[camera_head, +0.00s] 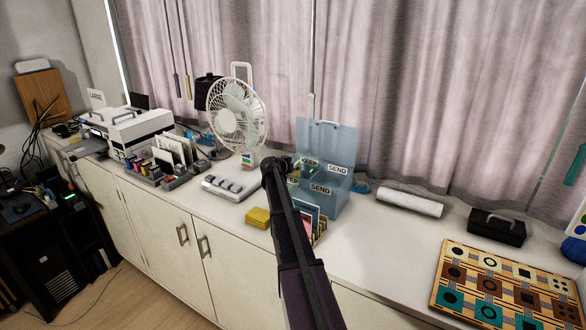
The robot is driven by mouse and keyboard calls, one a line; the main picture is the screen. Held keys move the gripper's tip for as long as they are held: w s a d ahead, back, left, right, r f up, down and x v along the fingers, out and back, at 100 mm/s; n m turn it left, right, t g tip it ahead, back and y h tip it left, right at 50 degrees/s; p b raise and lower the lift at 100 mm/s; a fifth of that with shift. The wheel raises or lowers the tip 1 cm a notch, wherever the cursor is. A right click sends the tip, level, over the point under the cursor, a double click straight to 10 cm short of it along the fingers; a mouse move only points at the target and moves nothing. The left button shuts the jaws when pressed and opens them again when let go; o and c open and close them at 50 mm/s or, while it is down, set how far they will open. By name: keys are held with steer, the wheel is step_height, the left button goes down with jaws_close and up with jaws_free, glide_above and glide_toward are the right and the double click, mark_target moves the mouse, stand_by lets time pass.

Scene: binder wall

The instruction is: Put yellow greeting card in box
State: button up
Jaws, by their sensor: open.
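Reddish, blue and tan edges show there, but I cannot make out a yellow card for certain. My gripper (309,176) is at the box's left front, seen against its upper labels. It is open, its fingers small and dark. I see nothing held in it. Whether it touches the box cannot be told.
A yellow block (258,217) lies left of my arm. A white roll (409,203), black case (496,227) and patterned board (506,285) lie right, with bare counter between.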

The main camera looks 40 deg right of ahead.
steer(key=shift+r, duration=0.1)
steer(key=shift+r, duration=0.1)
steer(key=p+v, duration=0.5)
steer(key=v, duration=0.7)
stand_by(0.5)
steer(key=s+a+f+n+g+y, duration=0.1)
steer(key=s+a+f+n+y, duration=0.2)
steer(key=s+a, duration=0.6)
steer(key=s+a+f+n+g+y, duration=0.2)
steer(key=s+a+f+n+y, duration=0.2)
steer(key=s+a, duration=0.6)
steer(key=s+a+f+n+g+y, duration=0.2)
steer(key=s+a+n, duration=0.4)
steer(key=a, duration=1.5)
steer(key=s+f+y, duration=0.1)
steer(key=s+y, duration=0.1)
steer(key=s, duration=0.2)
steer(key=shift+f+y, duration=0.3)
steer(key=shift+f, duration=0.1)
steer(key=shift+w+a, duration=0.1)
steer(key=shift+a, duration=0.05)
